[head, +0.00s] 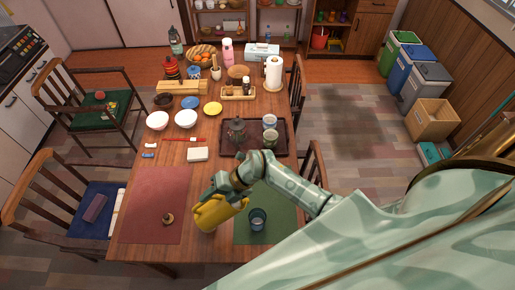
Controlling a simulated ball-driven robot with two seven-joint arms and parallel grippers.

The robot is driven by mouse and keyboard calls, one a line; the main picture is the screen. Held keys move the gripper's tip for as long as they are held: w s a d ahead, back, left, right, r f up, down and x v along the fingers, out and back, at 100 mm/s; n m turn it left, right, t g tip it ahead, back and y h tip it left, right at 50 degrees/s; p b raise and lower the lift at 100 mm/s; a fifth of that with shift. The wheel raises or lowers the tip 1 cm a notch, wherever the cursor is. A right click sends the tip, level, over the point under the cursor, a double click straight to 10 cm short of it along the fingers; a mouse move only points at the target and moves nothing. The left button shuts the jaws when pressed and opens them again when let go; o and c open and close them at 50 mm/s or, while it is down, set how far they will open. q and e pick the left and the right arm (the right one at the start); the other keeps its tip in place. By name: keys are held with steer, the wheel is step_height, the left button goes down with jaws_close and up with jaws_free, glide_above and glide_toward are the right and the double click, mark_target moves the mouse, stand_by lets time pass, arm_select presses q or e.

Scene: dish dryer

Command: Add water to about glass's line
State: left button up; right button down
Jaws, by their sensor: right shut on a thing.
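A yellow pitcher (214,214) is over the near part of the wooden table, between the red mat and the green mat. It looks tilted to the right. My right gripper (216,190) is shut on the pitcher, and its fingers are partly hidden by my wrist. A small bluish glass (258,219) stands upright on the green placemat (282,228), just right of the pitcher's right end. The line on the glass and any water in it are too small to make out. My left gripper is not in view.
A dark tray (281,151) with a pot and two cups lies behind my arm. Bowls, a white block and other tableware stand farther back. Chairs flank the table.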

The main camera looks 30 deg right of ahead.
steer(key=shift+s+a+r+b, duration=0.15)
steer(key=shift+s+b, duration=0.1)
steer(key=shift+b, duration=0.15)
steer(key=shift+w+d+y+b, duration=0.2)
steer(key=shift+d+y+b, duration=0.1)
steer(key=shift+s+a+b, duration=0.1)
steer(key=shift+s+b, duration=0.15)
steer(key=shift+b, duration=0.1)
steer(key=shift+w+d+t+y+b, duration=0.15)
steer(key=shift+d+t+y+b, duration=0.15)
steer(key=shift+y+b, duration=0.15)
steer(key=shift+s+a, duration=0.1)
steer(key=shift+s, duration=0.1)
steer(key=shift+w+d+b, duration=0.15)
steer(key=shift+d+b, duration=0.05)
steer(key=shift+b, duration=0.2)
